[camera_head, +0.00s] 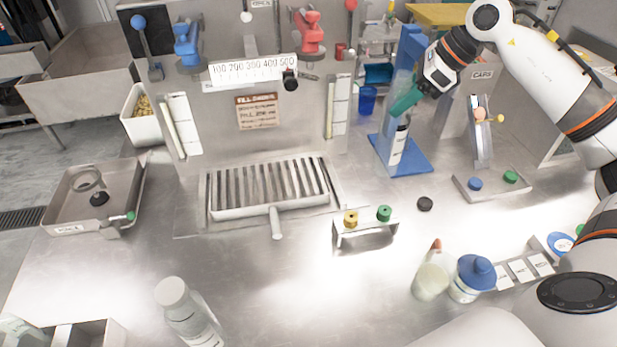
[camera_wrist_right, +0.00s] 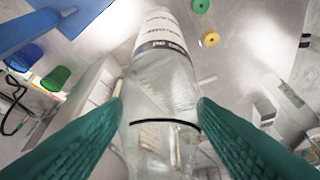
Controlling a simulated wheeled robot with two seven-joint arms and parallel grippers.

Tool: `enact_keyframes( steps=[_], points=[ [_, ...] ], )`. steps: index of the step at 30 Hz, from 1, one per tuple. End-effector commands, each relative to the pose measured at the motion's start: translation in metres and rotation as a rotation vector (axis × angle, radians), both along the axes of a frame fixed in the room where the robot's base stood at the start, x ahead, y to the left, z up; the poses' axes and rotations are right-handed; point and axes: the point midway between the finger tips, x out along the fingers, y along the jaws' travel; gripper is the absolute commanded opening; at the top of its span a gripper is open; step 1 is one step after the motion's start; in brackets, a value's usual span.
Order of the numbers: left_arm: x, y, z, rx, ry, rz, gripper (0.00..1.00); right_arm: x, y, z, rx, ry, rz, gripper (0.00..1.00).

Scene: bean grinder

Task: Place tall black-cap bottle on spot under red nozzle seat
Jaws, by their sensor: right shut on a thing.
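My right gripper (camera_head: 405,103), with green fingers, is shut on a tall clear bottle (camera_head: 397,148) with a white label and dark bands. The bottle is over the base of a blue stand (camera_head: 412,163); I cannot tell whether it touches the base. In the right wrist view the clear bottle (camera_wrist_right: 160,75) lies between the green fingers (camera_wrist_right: 160,110); its cap is not clear. A red nozzle seat (camera_head: 310,35) is on the back panel, left of the gripper. My left gripper is out of view.
A slotted drain tray (camera_head: 213,213) lies in front of the panel. A small rack with yellow and green knobs (camera_head: 366,236), a black cap (camera_head: 425,204) and a blue-lidded jar (camera_head: 472,278) stand on the table. A grey bottle (camera_head: 185,310) is at the front left.

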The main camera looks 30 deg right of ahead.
Motion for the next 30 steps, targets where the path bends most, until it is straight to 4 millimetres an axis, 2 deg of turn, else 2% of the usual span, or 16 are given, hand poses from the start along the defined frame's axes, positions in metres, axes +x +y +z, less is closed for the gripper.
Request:
enact_keyframes(
  steps=[1, 5, 6, 10, 14, 21, 30],
  points=[
    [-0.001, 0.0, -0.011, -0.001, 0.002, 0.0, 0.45, 0.0, 0.0, -0.013, 0.0, 0.001, 0.001, 0.2],
    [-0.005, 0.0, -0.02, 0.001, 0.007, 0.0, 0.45, 0.0, 0.0, -0.026, 0.0, 0.002, 0.001, 0.2],
    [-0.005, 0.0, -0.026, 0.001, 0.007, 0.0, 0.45, 0.0, 0.0, -0.034, 0.0, 0.003, 0.001, 0.2],
    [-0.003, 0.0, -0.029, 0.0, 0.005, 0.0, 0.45, 0.001, 0.001, -0.041, 0.001, 0.0, 0.001, 0.2],
    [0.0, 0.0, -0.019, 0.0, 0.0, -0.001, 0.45, 0.013, 0.013, -0.038, 0.006, -0.001, 0.004, 0.2],
    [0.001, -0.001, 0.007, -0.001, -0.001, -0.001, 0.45, 0.058, 0.059, -0.035, 0.006, -0.002, 0.007, 0.2],
    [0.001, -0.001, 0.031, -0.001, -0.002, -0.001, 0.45, 0.112, 0.112, -0.036, 0.004, 0.0, 0.004, 0.2]
  ],
)
